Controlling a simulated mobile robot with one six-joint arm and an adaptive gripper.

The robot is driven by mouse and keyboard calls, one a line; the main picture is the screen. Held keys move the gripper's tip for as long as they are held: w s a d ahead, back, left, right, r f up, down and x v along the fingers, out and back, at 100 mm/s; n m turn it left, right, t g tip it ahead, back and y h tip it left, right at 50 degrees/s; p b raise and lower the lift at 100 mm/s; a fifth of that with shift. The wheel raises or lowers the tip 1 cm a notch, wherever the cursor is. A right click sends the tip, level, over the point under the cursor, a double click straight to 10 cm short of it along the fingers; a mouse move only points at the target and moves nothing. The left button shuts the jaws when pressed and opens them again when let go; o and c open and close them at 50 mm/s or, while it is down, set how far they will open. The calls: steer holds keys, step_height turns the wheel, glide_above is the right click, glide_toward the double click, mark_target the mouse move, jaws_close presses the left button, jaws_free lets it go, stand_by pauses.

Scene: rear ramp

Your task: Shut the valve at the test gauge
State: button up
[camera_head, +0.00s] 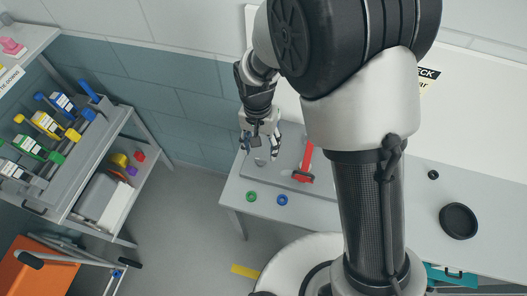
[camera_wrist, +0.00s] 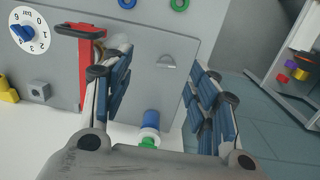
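In the wrist view a round white dial (camera_wrist: 29,30) with numbers and a blue piece at its centre sits at the upper left; its small label is upside down. The red part also shows in the head view (camera_head: 306,160), on a grey plate (camera_head: 262,176); the dial is hidden there behind my arm. My gripper (camera_head: 261,152) is over the plate, left of the red part. In the wrist view my gripper (camera_wrist: 160,88) is open with nothing between its fingers; its left finger overlaps the red part's edge.
A green ring (camera_head: 252,197) and a blue ring (camera_head: 282,200) lie at the bench's front edge. A blue cylinder (camera_wrist: 151,119) stands near my fingers. A black bowl (camera_head: 458,221) is at right.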

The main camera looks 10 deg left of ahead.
step_height(320, 180, up, 8)
steer(key=w+p, duration=0.2)
steer(key=p, duration=0.4)
stand_by(0.4)
steer(key=shift+w+f, duration=0.1)
